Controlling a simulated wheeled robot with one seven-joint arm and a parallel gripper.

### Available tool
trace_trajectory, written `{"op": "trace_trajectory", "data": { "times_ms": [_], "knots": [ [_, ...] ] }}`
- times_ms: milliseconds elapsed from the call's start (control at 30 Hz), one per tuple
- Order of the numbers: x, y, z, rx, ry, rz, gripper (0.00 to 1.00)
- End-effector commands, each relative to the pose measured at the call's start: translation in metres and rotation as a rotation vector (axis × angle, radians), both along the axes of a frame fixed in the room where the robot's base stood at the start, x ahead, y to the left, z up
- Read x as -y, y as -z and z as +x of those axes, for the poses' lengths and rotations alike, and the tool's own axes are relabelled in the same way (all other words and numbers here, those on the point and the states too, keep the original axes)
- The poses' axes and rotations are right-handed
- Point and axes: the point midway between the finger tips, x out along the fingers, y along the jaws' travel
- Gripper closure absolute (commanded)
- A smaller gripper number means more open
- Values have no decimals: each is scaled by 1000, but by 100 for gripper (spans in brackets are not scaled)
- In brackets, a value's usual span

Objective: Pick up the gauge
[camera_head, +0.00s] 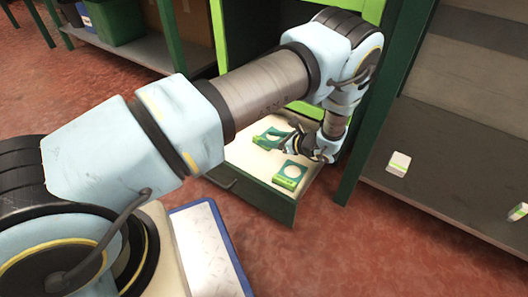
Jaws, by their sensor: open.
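Two green boxes with round white faces lie in an open drawer (240,157); either may be the gauge, but I cannot tell for sure. One box (290,175) is near the drawer's front right corner. The other box (271,138) lies farther back and to the left. My gripper (303,156) is low over the right side of the drawer, close to the front box. It is open, and I see nothing held between its dark fingers. The view is too small to tell whether it touches a box. My arm covers part of the drawer's back.
The drawer's green front (250,197) sticks out from a green cabinet (237,35). A dark shelf (440,160) at right holds a small white-and-green box (399,163) and another at the edge (518,212). A green post (385,100) stands between. Red floor (350,255) in front is clear.

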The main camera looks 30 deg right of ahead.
Motion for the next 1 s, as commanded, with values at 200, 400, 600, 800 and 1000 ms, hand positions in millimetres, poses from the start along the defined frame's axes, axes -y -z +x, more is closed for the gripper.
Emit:
{"op": "trace_trajectory", "data": {
  "times_ms": [200,400,600,800,1000],
  "knots": [
    [0,14,10,9,21,11,40],
    [-6,20,22,8,20,11,40],
    [-14,36,39,7,18,9,40],
    [-22,42,59,7,20,9,40],
    [-22,40,60,7,21,9,40]
  ]
}}
